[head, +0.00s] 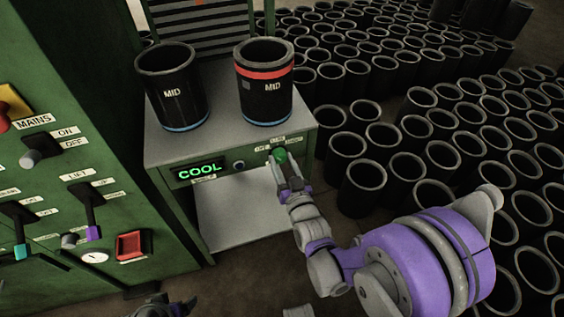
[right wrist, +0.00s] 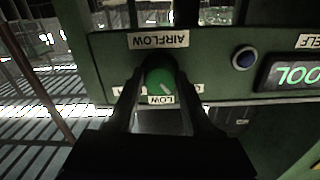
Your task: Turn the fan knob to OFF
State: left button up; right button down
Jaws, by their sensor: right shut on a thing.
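The fan knob (head: 282,155) is a round green knob on the front panel of the grey-topped bench. My right gripper (right wrist: 160,88) is shut on the knob, one finger on each side. In the head view my right gripper (head: 283,165) reaches it from below. A dark tip of my left gripper (head: 165,307) shows at the bottom edge.
Two black MID sleeves (head: 172,88) (head: 265,82) stand on the bench top (head: 220,105). A COOL display (head: 200,170) and a dark blue button (right wrist: 244,59) are beside the knob. A green cabinet (head: 60,150) with levers stands left. Many black sleeves crowd the floor right.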

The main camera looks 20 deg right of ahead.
jog(key=shift+n, duration=0.7)
jog(key=shift+c, duration=1.6)
grip_release()
jog(key=shift+s, duration=0.1)
jog(key=s, duration=1)
jog(key=shift+s+d, duration=0.2)
jog(key=shift+s, duration=0.15)
